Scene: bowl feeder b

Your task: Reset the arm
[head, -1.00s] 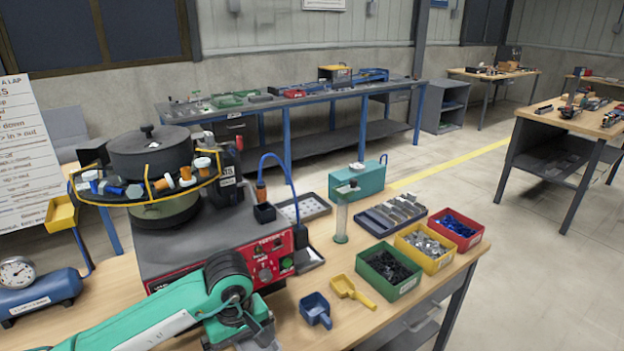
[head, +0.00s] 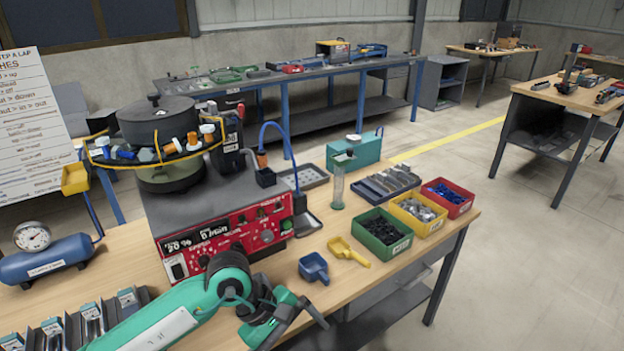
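My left arm comes in from the bottom left over the near edge of the bench. Its gripper (head: 297,335) is low in front of the bench, with its dark fingers spread apart and nothing between them. The blue scoop (head: 314,267) and the yellow scoop (head: 348,251) lie on the bench beyond it, not touched. My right gripper is not in view.
The bowl feeder (head: 160,125) stands on its red-fronted control box (head: 230,232) behind my arm. Green (head: 383,246), yellow (head: 418,231) and red (head: 459,211) parts bins line the bench's right end. A blue air tank (head: 47,263) is at left.

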